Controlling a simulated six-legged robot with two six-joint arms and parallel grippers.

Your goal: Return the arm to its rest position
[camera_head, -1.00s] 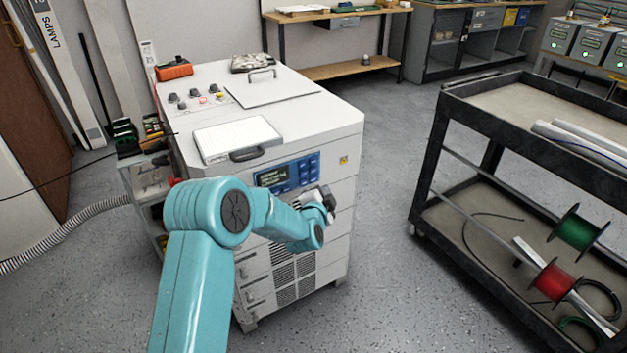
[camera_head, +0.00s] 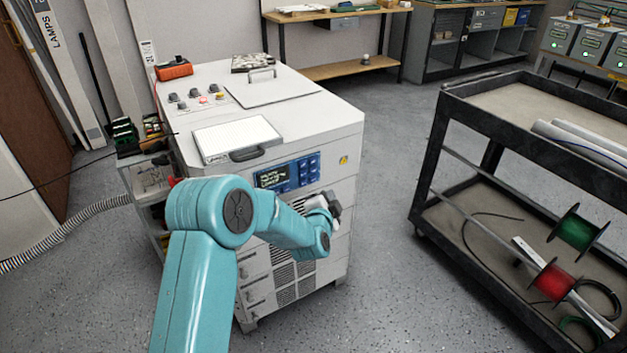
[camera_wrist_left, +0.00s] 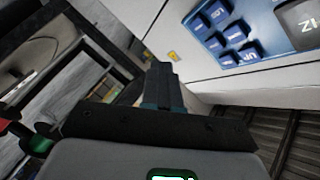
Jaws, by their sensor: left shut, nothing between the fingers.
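My left arm is teal and comes in from the lower left in the head view. It is bent at the elbow and reaches in front of the white cabinet (camera_head: 340,140). My left gripper (camera_head: 335,203) is at the end of the arm, just in front of the cabinet's face, below and right of the blue keypad panel (camera_head: 288,175). In the left wrist view the dark fingers of the gripper (camera_wrist_left: 163,85) are together with nothing between them. The keypad panel (camera_wrist_left: 228,35) shows at the upper right there. My right gripper is not in view.
A black cart (camera_head: 440,175) with green (camera_head: 577,232) and red (camera_head: 553,282) spools stands at the right. Grey floor (camera_head: 390,230) is clear between cabinet and cart. A ribbed hose (camera_head: 75,228) lies at the left. An orange box (camera_head: 173,69) is on the cabinet.

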